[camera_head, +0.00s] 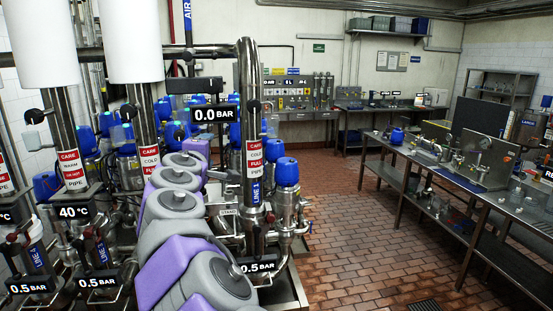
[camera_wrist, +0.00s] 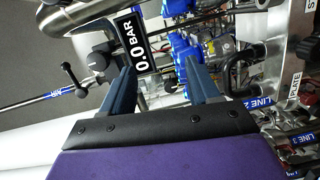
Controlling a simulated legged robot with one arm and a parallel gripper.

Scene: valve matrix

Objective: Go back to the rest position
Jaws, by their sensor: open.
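My gripper (camera_wrist: 160,64) shows in the wrist view with two blue-grey fingers spread apart. Nothing is held between them. A 0.0 BAR display (camera_wrist: 136,43) shows beside the left fingertip, and blue valve actuators (camera_wrist: 186,52) lie beyond the fingers. In the head view my purple and grey arm rises from the bottom centre toward the pipes at left. The gripper's fingers cannot be made out there. The same 0.0 BAR display (camera_head: 214,114) hangs just beyond the upper end of the arm.
A steel pipe marked LINE 1 (camera_head: 253,160) stands close right of my arm. White cylinders (camera_head: 131,40) and blue-capped valves (camera_head: 287,172) crowd around it. A black lever (camera_wrist: 82,80) is left of the gripper. The brick-tiled floor (camera_head: 350,240) is open toward the workbench (camera_head: 400,165).

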